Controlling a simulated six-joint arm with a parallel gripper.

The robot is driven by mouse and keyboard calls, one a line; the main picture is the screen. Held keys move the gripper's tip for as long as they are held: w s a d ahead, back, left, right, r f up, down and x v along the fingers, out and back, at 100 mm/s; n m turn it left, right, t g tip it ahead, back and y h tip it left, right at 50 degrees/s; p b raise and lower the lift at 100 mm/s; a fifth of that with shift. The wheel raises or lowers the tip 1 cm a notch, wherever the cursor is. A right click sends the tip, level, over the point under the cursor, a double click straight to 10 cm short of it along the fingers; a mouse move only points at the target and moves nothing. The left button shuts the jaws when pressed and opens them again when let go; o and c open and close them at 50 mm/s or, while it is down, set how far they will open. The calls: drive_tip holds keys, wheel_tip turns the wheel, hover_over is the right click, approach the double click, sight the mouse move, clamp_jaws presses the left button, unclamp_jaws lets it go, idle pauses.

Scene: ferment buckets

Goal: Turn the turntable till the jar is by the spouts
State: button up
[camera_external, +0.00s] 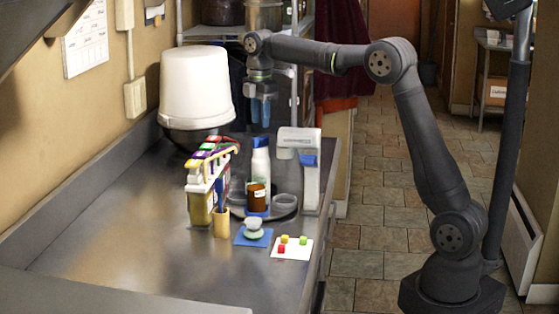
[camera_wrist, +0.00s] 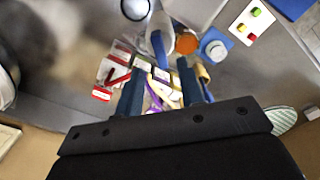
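An orange-brown round top, likely the jar (camera_wrist: 187,44), shows beyond the fingers. My gripper (camera_external: 261,122) points down, open and empty, above the counter behind the bottle; its fingers (camera_wrist: 160,90) are apart.
A white dispenser (camera_external: 311,170) stands right of the turntable. A large white tub (camera_external: 195,88) is at the back left. The front-left counter is clear.

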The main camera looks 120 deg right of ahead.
sight(261, 138)
wheel_tip(261, 138, down, 6)
drive_tip(key=shift+r, duration=0.1)
clamp_jaws()
